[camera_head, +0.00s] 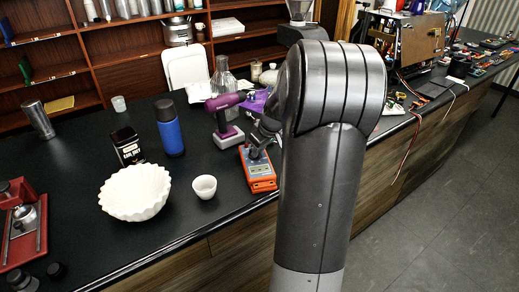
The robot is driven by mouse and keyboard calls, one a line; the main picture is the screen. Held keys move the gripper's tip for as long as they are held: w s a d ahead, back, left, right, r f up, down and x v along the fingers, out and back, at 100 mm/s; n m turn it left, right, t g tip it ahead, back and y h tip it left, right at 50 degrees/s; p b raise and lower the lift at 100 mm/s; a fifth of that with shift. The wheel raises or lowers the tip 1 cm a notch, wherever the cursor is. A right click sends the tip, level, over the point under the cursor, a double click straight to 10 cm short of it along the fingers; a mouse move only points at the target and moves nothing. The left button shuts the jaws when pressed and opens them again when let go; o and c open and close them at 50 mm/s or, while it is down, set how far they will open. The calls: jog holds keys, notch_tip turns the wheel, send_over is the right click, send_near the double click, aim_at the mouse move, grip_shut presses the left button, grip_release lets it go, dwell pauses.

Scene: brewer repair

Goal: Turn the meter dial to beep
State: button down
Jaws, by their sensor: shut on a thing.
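An orange meter (262,184) with a grey face lies on the black counter near its front edge, in the head view. My gripper (257,154) is over the far end of the meter and reaches down to its face. It is shut at the dial, which my gripper hides. My large grey arm stands just right of the meter and covers the counter behind it. The dial's setting is too small and hidden to read.
A purple drill (224,120) stands just behind the meter. A small white cup (204,186), a white fluted bowl (136,191), a blue bottle (170,128) and a black tin (127,146) stand to the left. An opened brewer (405,45) is at the back right.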

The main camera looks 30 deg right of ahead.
jog(key=m+h, duration=0.1)
jog(key=m, duration=0.1)
jog(key=a+m+h, duration=0.1)
jog(key=m, duration=0.2)
jog(key=shift+w+m, duration=0.1)
jog(key=shift+m, duration=0.2)
jog(key=m, duration=0.1)
jog(key=m+h, duration=0.1)
jog(key=m, duration=0.1)
jog(key=m+g+h, duration=0.1)
jog(key=m, duration=0.1)
jog(key=shift+w+a, duration=0.2)
jog(key=shift+a, duration=0.15)
jog(key=m, duration=0.2)
jog(key=m+g+h, duration=0.1)
jog(key=m, duration=0.2)
jog(key=shift+w+a+m+g, duration=0.2)
jog(key=shift+w+m+g, duration=0.1)
jog(key=shift+w+g, duration=0.1)
jog(key=shift+w+m+g+h, duration=0.15)
jog(key=shift+m+g, duration=0.25)
jog(key=shift+m, duration=0.7)
jog(key=shift+w+m+g+h, duration=0.15)
jog(key=shift+m+g, duration=0.25)
jog(key=shift+m, duration=0.7)
jog(key=shift+s, duration=0.1)
jog(key=c, duration=1.4)
grip_release()
jog(key=shift+c, duration=0.2)
jog(key=shift+r, duration=0.1)
